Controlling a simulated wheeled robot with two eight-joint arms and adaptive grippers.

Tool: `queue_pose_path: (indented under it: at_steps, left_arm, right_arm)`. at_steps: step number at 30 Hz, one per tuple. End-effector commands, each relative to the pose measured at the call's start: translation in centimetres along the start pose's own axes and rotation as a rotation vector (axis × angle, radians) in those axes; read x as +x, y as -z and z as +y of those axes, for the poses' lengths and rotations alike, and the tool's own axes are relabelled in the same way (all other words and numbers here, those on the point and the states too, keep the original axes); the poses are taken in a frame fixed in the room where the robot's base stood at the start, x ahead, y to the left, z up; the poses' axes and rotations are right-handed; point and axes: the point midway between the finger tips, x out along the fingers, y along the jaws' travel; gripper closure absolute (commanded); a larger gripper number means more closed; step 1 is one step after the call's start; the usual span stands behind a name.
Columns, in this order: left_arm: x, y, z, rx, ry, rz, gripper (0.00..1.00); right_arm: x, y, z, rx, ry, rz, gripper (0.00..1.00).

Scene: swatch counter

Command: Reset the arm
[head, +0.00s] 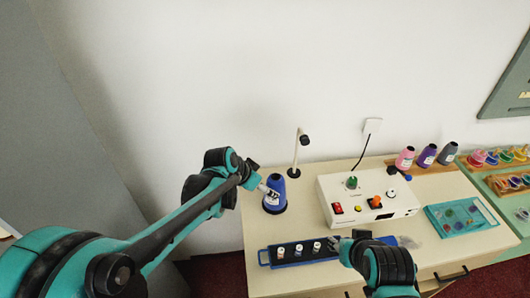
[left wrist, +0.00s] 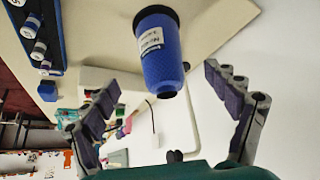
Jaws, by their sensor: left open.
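My left gripper (head: 262,187) reaches in from the left and is beside a blue bottle (head: 274,196) with a black base and a white label. The bottle stands upright at the counter's back left corner. In the left wrist view my left gripper (left wrist: 160,78) is open, its fingers spread wide. The blue bottle (left wrist: 155,50) appears inverted there, between and beyond the fingertips, with no clear contact. My right gripper (head: 345,244) is over the front of the counter, by the right part of a blue rack (head: 264,256); its fingers are too small to read.
The rack holds several small white-labelled vials (head: 298,250). A white control box (head: 335,190) with coloured buttons stands mid-counter. A thin lamp (head: 298,150) rises behind the blue bottle. Pink (head: 405,158) and purple (head: 427,156) bottles and a teal tray (head: 432,222) are at the right.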

Motion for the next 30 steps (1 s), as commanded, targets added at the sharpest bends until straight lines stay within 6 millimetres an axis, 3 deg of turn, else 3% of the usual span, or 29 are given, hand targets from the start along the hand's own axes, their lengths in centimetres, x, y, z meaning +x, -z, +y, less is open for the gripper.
queue_pose_path:
  at_steps: [6,11,21,30]
  left_arm:
    - [-0.6,-0.3,0.0,-0.014,0.009,-0.001,0.13]
    - [-3.5,-2.5,0.3,-0.092,0.06,-0.009,0.13]
    - [-10.9,-10.8,1.6,-0.353,0.235,-0.004,0.13]
    - [-13.8,-17.9,3.0,-0.539,0.364,0.03,0.13]
  right_arm:
    - [0.1,-0.1,0.0,0.0,0.0,0.0,0.6]
    - [0.4,-0.3,0.0,0.0,0.0,0.0,0.6]
    - [1.4,-1.0,0.0,0.0,0.0,0.0,0.6]
    - [2.0,-1.4,0.0,0.0,0.0,0.0,0.6]
